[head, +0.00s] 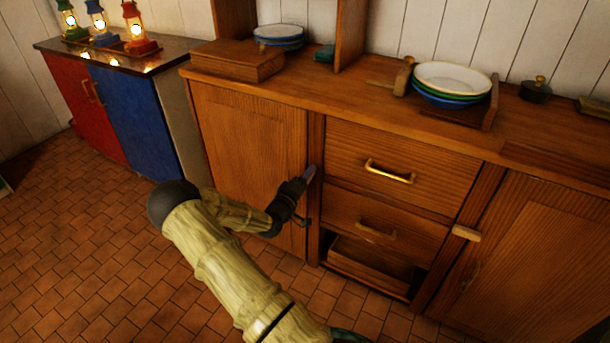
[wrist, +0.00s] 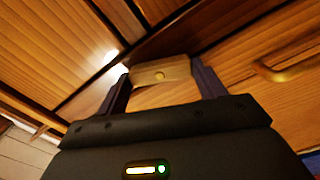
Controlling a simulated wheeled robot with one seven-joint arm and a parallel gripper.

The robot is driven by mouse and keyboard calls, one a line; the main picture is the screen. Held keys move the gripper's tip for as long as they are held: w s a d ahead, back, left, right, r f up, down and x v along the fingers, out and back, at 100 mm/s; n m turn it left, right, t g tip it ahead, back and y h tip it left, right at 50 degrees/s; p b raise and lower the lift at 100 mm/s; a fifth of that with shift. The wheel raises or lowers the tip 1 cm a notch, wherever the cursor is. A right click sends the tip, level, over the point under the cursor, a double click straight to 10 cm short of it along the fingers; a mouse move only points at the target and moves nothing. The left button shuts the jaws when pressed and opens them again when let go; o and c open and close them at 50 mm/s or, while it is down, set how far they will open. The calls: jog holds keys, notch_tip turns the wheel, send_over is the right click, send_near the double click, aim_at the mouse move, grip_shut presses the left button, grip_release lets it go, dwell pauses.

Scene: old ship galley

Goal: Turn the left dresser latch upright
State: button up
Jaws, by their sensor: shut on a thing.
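The left dresser latch (wrist: 160,73) is a small pale wooden block with a brass screw in its middle. In the wrist view it sits between the two dark fingers of my gripper (wrist: 162,80), which is shut on it. In the head view my gripper (head: 308,175) is at the post between the left door (head: 245,150) and the drawers, and it hides this latch. I cannot tell its exact angle to the post. The right latch (head: 466,233) lies sideways on the right post, apart from my gripper.
The upper drawer (head: 350,155) and middle drawer have brass handles. Plates (head: 452,80) and a wooden box (head: 238,60) stand on the dresser top. A red and blue cabinet (head: 130,120) with lanterns stands left. The tiled floor at left is clear.

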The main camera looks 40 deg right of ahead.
jog(key=n+p, duration=0.1)
jog(key=n, duration=0.3)
jog(key=shift+w, duration=0.1)
jog(key=shift+n, duration=0.3)
jog(key=o, duration=1)
jog(key=shift+f, duration=0.1)
jog(key=p+v, duration=0.2)
jog(key=v, duration=1.5)
jog(key=shift+a, duration=0.25)
